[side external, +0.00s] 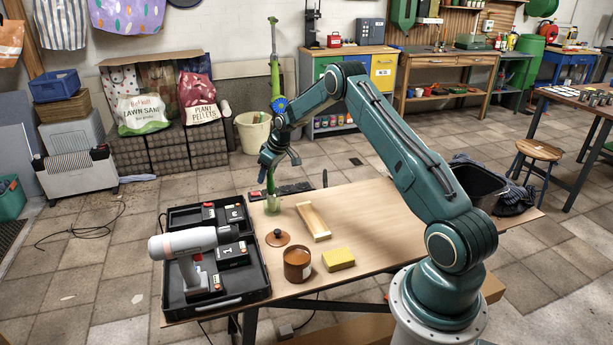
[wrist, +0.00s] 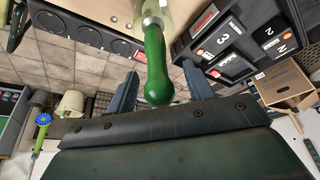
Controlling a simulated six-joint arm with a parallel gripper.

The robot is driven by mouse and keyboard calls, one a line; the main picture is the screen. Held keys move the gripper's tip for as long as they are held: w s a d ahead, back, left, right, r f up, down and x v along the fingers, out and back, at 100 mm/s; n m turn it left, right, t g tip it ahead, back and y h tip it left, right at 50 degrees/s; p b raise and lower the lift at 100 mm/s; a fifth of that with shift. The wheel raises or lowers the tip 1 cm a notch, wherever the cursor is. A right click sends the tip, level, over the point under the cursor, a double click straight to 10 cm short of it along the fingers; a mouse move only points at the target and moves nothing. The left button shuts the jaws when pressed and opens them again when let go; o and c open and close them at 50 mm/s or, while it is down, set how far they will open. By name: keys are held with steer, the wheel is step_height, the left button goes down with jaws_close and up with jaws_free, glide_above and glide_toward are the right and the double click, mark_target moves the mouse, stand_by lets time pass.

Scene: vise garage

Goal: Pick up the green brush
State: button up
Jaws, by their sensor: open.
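The green brush (side external: 271,183) stands upright, handle up, in a small clear jar (side external: 273,207) at the table's back left. Its lower end is hard to make out inside the jar. My gripper (side external: 278,165) is over the jar, pointing down, at the upper end of the handle. In the wrist view the rounded green handle (wrist: 155,65) lies between my two spread fingers (wrist: 160,80), with a gap on both sides. The gripper is open and holds nothing. The pale jar (wrist: 172,12) shows at the top edge there.
Left of the jar is an open black tool case (side external: 235,298) with a drill (side external: 185,243). In front are a brown lid (side external: 277,238), an amber jar (side external: 297,264), a yellow sponge (side external: 338,259) and a wooden block (side external: 314,221). The table's (side external: 370,215) right middle is clear.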

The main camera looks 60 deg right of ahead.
stand_by(0.4)
steer(key=c, duration=1.1)
steer(key=shift+r, duration=0.1)
step_height(320, 180, up, 20)
steer(key=shift+f, duration=0.1)
stand_by(0.4)
